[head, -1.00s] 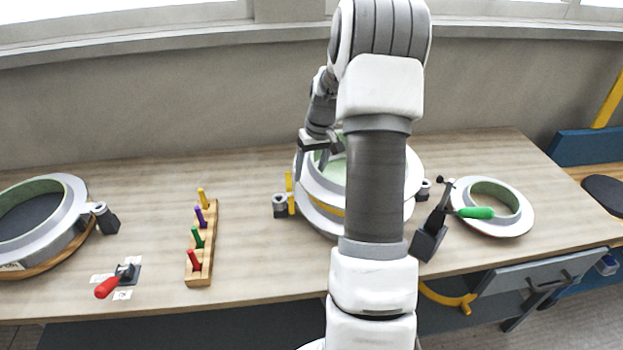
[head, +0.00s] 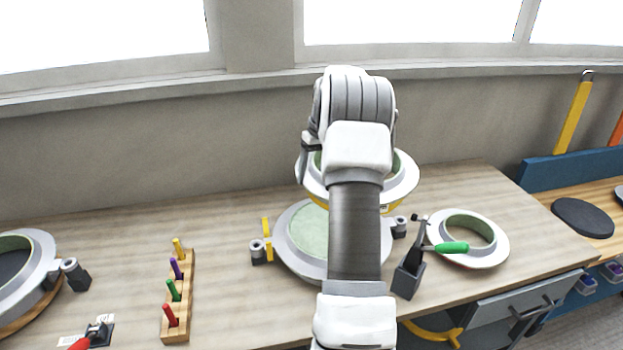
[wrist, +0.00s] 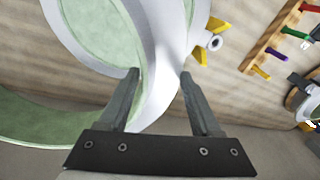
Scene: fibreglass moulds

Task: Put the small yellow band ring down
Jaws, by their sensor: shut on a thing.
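The small yellow band ring (head: 404,176) has a wide white flange, a green inner wall and a yellow band under the flange. My gripper (head: 306,165) is shut on the left side of its flange and holds the ring in the air above the bench. My arm hides the ring's middle. In the wrist view the white flange (wrist: 166,60) passes between my two fingertips (wrist: 160,76). Below the ring, apart from it, a round mould (head: 286,258) with a pale green face lies on the bench; my arm covers part of it.
Clamps with yellow parts (head: 267,240) stand beside the mould. A green-handled toggle clamp (head: 412,270) and a white ring (head: 490,256) are at right. A wooden peg rack (head: 178,310) and another mould (head: 40,265) are at left. Bare bench (head: 220,230) lies between.

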